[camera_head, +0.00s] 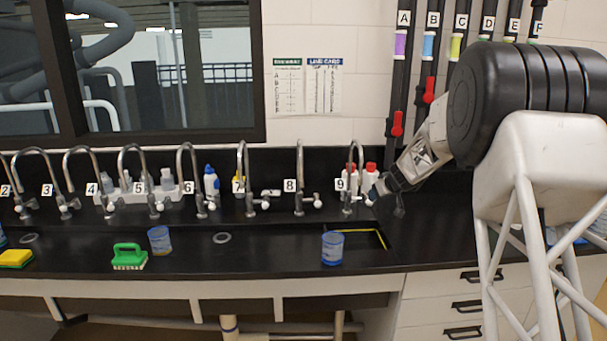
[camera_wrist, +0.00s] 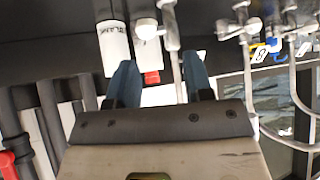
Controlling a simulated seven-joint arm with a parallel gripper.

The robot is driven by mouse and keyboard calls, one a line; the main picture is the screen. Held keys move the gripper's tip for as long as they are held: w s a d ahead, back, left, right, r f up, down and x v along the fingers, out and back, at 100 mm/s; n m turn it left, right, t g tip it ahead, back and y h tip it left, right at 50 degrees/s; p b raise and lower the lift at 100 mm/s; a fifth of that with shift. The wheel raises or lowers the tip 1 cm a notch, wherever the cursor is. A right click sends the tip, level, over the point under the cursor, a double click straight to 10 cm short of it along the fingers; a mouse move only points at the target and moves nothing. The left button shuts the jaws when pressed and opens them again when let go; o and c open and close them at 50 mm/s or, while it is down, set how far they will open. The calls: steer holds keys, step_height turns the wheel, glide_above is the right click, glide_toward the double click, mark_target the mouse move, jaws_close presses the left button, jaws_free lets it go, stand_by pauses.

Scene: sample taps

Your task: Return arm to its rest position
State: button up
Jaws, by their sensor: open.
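My gripper (camera_head: 380,192) is at the lower left end of my arm in the head view, close to tap 9 (camera_head: 352,165). I cannot tell there whether it touches the tap. In the wrist view my gripper (camera_wrist: 160,78) shows two blue fingers spread apart with nothing held between them. A white bottle (camera_wrist: 115,45) and metal tap parts (camera_wrist: 168,30) lie beyond the fingers in that view. In the head view, bottles with red caps (camera_head: 370,170) stand behind the gripper, partly hidden by it and tap 9.
A row of numbered taps lines the black counter (camera_head: 290,240). A blue cup (camera_head: 332,248) stands at the sink edge, another cup (camera_head: 159,240) farther left. A green brush (camera_head: 129,257) and yellow sponge (camera_head: 15,258) lie left. Lettered pipes with red valves (camera_head: 397,124) rise behind my arm.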

steer(key=s+a+r+m+g, duration=0.1)
steer(key=s+a+r, duration=0.3)
steer(key=s, duration=0.7)
steer(key=s+a+r+g, duration=0.1)
steer(key=s+a+r, duration=0.4)
steer(key=s, duration=0.6)
steer(key=s+a+r+m+g, duration=0.1)
steer(key=s+a+r, duration=0.3)
steer(key=s, duration=0.7)
steer(key=s+f+m+g+h, duration=0.1)
steer(key=s+f+h, duration=0.1)
steer(key=s, duration=1.4)
steer(key=s+a+f+m+g+h, duration=0.1)
steer(key=s+f, duration=0.1)
steer(key=s, duration=1.4)
steer(key=shift+s+a+f+m+h, duration=0.2)
steer(key=shift+f+m+h, duration=0.15)
steer(key=shift+m+h, duration=0.05)
